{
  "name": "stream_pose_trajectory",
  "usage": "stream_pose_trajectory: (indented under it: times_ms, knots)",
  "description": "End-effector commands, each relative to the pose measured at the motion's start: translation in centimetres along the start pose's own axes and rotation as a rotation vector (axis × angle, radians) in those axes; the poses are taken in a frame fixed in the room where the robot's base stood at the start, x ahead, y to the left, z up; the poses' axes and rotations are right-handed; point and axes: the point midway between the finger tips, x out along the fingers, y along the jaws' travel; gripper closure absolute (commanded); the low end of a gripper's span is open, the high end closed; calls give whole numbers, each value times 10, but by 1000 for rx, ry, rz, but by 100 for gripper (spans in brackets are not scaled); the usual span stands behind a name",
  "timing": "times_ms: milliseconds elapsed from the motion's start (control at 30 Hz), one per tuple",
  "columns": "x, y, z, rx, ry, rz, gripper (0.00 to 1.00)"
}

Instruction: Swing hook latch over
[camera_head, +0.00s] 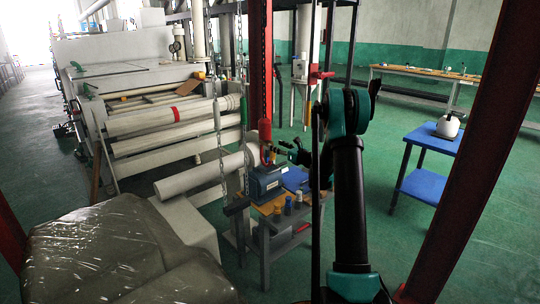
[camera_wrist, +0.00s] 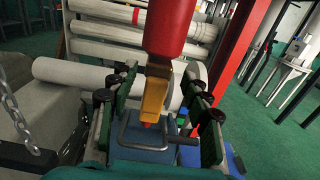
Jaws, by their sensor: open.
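A red hook body (camera_wrist: 172,28) hangs in the upper middle of the wrist view, with an orange-yellow latch piece (camera_wrist: 153,98) below it. In the head view the red hook (camera_head: 265,132) hangs at the end of a chain. My gripper (camera_wrist: 160,88) is open, with its dark green fingers to the left and right of the latch; I cannot tell whether either touches it. In the head view my gripper (camera_head: 284,150) is just right of the hook. A bent metal handle (camera_wrist: 150,135) lies below the latch, over a blue case (camera_head: 266,183). The latch's far side is hidden.
The blue case stands on a small grey table (camera_head: 262,224) with small bottles (camera_head: 288,207). A chain (camera_wrist: 18,125) hangs at left. White rollers (camera_head: 165,118) stand behind, and a red post (camera_head: 259,60) rises close by. A blue table (camera_head: 432,140) stands at right.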

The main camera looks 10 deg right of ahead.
Motion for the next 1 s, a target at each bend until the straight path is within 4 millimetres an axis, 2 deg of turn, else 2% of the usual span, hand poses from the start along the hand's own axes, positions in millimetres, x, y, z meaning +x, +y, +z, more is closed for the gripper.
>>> stream_pose_trajectory:
  times_ms: [167,800,1000]
  knots:
    - [-5,0,0,0,0,-1,52]
    - [-61,0,0,0,0,-1,52]
    - [-70,0,0,0,0,-1,52]
